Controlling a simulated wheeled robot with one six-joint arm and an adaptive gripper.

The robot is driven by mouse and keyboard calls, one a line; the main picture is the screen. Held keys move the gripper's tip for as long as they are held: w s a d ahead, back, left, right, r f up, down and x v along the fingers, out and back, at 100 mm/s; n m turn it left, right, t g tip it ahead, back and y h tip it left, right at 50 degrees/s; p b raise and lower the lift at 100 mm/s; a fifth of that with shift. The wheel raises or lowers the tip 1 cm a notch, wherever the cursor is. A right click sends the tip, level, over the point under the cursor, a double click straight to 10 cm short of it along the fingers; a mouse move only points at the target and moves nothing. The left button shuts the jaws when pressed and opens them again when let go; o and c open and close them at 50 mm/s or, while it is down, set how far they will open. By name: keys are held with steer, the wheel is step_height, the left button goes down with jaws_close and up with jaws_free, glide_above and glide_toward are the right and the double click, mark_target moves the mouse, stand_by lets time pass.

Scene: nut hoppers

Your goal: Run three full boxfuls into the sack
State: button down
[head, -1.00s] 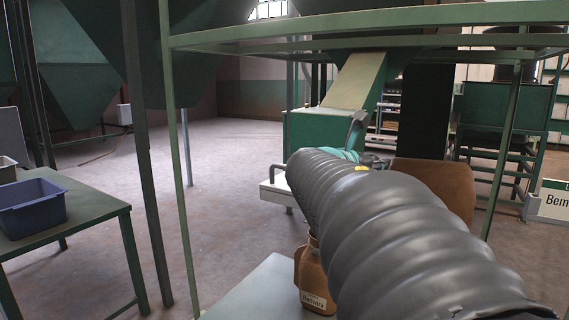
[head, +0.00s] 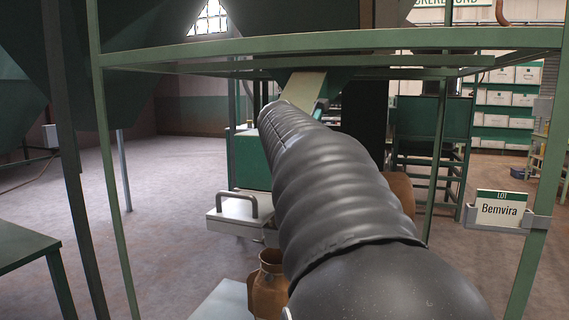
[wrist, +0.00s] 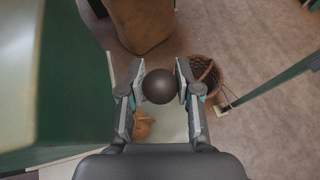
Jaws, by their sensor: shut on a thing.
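In the wrist view my gripper (wrist: 160,87) is shut on a dark round knob (wrist: 158,87), one finger at each side. Whatever the knob is fixed to is hidden behind it. In the head view my arm covers most of the gripper. A green metal box (head: 250,158) stands under a pale sloping chute (head: 303,88), beyond my arm. A brown sack-like shape (head: 400,188) shows partly behind my arm; a brown form (wrist: 143,20) is at the top of the wrist view. The sack's mouth and fill cannot be told.
A pale metal tray with a handle (head: 238,208) juts out below the green box. A rusty brown can (head: 268,285) stands on a pale surface. Green frame posts (head: 118,190) and a LOT sign reading Bemvira (head: 500,209) flank my arm. A wicker basket (wrist: 205,75) is on the floor.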

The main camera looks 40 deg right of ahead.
steer(key=shift+w, duration=0.15)
stand_by(0.3)
steer(key=c, duration=0.8)
jaws_free()
steer(key=shift+w+f, duration=0.1)
steer(key=shift+d, duration=0.1)
steer(key=v, duration=1.2)
steer(key=shift+r, duration=0.2)
